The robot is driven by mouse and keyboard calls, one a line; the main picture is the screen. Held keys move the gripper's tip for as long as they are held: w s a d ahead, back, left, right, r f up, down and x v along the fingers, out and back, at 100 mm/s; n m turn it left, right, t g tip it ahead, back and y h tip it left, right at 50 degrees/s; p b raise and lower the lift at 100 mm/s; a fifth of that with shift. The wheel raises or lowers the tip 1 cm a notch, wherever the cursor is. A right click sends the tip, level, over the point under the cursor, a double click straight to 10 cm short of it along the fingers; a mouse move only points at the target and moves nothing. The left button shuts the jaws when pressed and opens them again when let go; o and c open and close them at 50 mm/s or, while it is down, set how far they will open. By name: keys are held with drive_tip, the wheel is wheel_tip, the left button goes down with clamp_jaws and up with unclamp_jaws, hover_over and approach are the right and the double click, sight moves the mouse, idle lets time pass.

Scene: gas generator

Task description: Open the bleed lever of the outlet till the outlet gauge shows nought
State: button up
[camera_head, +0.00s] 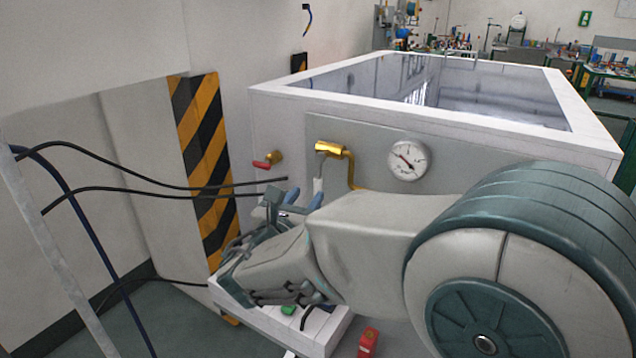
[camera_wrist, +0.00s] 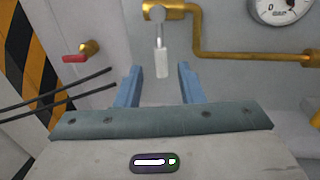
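The outlet gauge (camera_head: 407,160) is a round white dial on the grey panel of the tank. Its needle shows, but I cannot read its value; only its lower part is in the wrist view (camera_wrist: 281,8). A brass valve (camera_head: 331,149) sits left of it, with a brass pipe running from it. A lever with a pale grip hangs down from the valve, seen in the wrist view (camera_wrist: 161,60). My gripper (camera_wrist: 158,75) is open, its two blue fingers one on each side of the lever's lower end in the picture. I cannot tell the depth between them.
A small brass tap with a red handle (camera_head: 267,162) is on the tank wall to the left. Black cables (camera_head: 150,180) run in from the left. A yellow-black striped post (camera_head: 203,150) stands left of the tank. A red object (camera_head: 368,340) is low in front.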

sight(316, 183)
drive_tip(key=x, duration=0.7)
drive_tip(key=shift+w+d, duration=0.15)
drive_tip(key=shift+w, duration=0.1)
clamp_jaws()
